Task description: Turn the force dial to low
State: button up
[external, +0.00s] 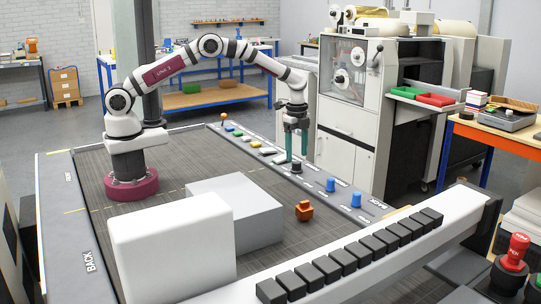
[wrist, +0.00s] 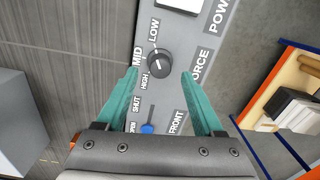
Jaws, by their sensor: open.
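The force dial (wrist: 160,63) is a round black knob on a grey panel strip in the wrist view. FORCE is printed on its right, with LOW, MID and HIGH around its other side. A pale mark shows on its top, but I cannot tell for certain which word it points to. In the external view my gripper (external: 297,156) points down just above the dial (external: 296,168). Contact cannot be made out.
A blue slider (wrist: 148,128) marked OPEN and SHUT sits near the dial. Blue knobs (external: 330,185) and coloured buttons (external: 238,133) line the same strip. An orange block (external: 304,211) and a grey box (external: 240,208) stand on the dark mat, otherwise mostly clear.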

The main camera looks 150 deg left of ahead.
aim_at(296, 162)
notch_tip(296, 162, up, 12)
jog(key=shift+d+r, duration=0.15)
jog(key=shift+r, duration=0.05)
jog(key=w+d+r+m, duration=0.1)
jog(key=w+d+r, duration=0.2)
jog(key=d, duration=0.4)
jog(key=w+d+r+m, duration=0.1)
jog(key=w+d+r, duration=0.1)
jog(key=w+d, duration=0.3)
jog(key=w+d+r, duration=0.2)
jog(key=d+r, duration=0.1)
jog(key=d, duration=0.5)
jog(key=s+d+m, duration=0.2)
jog(key=s+d, duration=0.1)
jog(key=d, duration=1.3)
jog(key=s+d+f+m+y, duration=0.1)
jog(key=s+d+f+m, duration=0.2)
jog(key=s+d, duration=0.7)
jog(key=shift+s+f+y, duration=0.3)
jog(key=shift+s+f, duration=0.35)
jog(key=shift+s, duration=0.45)
